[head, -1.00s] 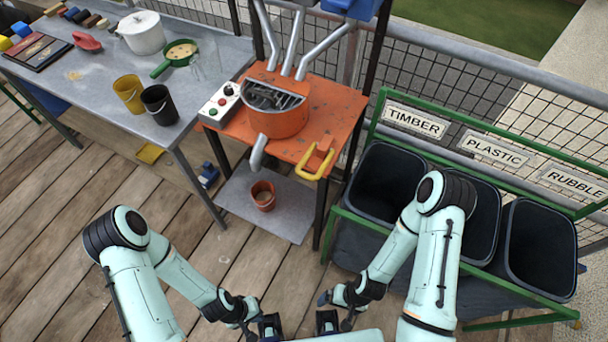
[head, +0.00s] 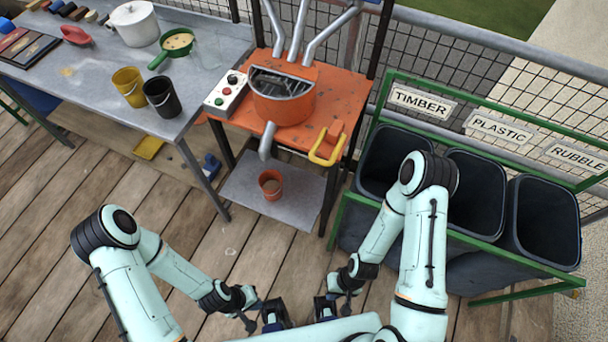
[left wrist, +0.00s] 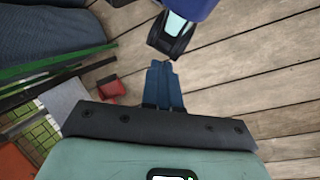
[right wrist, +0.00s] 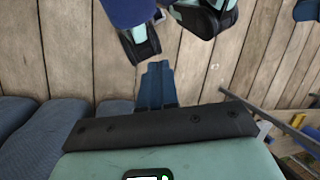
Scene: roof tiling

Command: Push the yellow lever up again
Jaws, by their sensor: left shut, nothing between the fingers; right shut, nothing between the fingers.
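The yellow lever (head: 326,149) is a U-shaped handle at the front right corner of the orange machine table (head: 355,95). It hangs out over the front edge and slopes downward. An orange block joins it to the table. My left gripper (head: 274,318) is shut and empty, low in front of my body. It also shows shut in the left wrist view (left wrist: 162,75). My right gripper (head: 325,308) is shut and empty beside it, and shows in the right wrist view (right wrist: 156,75). Both are well apart from the lever.
An orange mixer drum (head: 283,100) with a spout stands on the table, beside a button box (head: 229,92). A terracotta bucket (head: 270,184) stands on the shelf below the spout. Black bins (head: 397,160) in a green frame stand at the right. The wooden floor before the machine is clear.

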